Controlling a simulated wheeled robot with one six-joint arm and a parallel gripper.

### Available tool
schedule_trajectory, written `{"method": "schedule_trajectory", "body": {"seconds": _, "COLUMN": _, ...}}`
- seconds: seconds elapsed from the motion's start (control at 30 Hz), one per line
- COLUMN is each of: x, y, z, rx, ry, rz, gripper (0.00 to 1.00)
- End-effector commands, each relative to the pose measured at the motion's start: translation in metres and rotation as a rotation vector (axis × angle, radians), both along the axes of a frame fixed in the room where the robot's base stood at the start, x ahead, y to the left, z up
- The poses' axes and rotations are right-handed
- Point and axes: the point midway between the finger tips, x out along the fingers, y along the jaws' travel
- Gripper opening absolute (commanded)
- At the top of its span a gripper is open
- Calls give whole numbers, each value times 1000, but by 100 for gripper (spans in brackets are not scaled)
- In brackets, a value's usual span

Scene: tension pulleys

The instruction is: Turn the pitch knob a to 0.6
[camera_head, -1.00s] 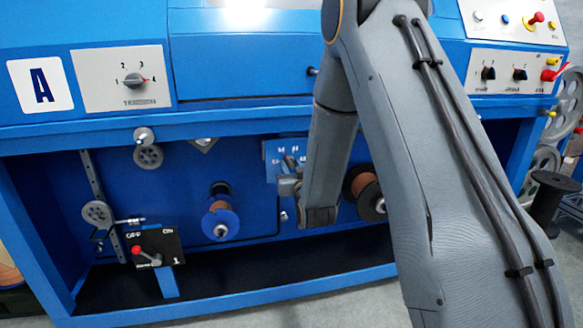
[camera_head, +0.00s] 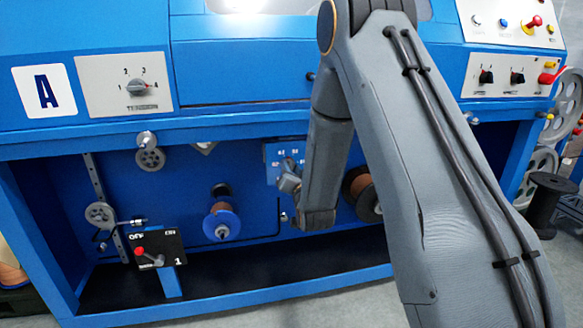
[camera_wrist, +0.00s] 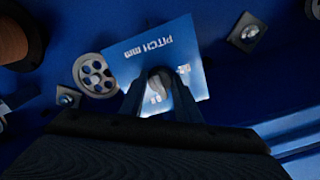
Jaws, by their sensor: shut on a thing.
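The pitch panel (camera_wrist: 140,55) is a light blue plate marked "PITCH mm", seen tilted in the wrist view. It also shows in the head view (camera_head: 271,153), partly behind my gripper. The pitch knob (camera_wrist: 161,82) is a grey knob at the middle of the plate. My gripper (camera_wrist: 160,88) has its two dark fingers on either side of the knob and is shut on it. In the head view my gripper (camera_head: 289,178) reaches the panel from the right. The fingers cover part of the scale, and the pointer's exact reading cannot be made out.
A spoked pulley (camera_wrist: 94,75) and a copper spool (camera_wrist: 12,42) are left of the panel in the wrist view. In the head view, a blue-flanged spool (camera_head: 222,222) and an on/off lever box (camera_head: 158,250) stand left. The cabinet's ledge (camera_head: 230,122) runs above.

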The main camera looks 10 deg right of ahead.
Motion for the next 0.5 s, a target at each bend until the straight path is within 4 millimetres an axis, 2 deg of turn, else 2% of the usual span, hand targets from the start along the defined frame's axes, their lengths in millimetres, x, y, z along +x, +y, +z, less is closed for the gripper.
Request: {"method": "schedule_trajectory", "body": {"seconds": 0.5, "x": -1, "y": 0, "z": 1, "rx": 413, "ry": 1, "rz": -2, "gripper": 8}}
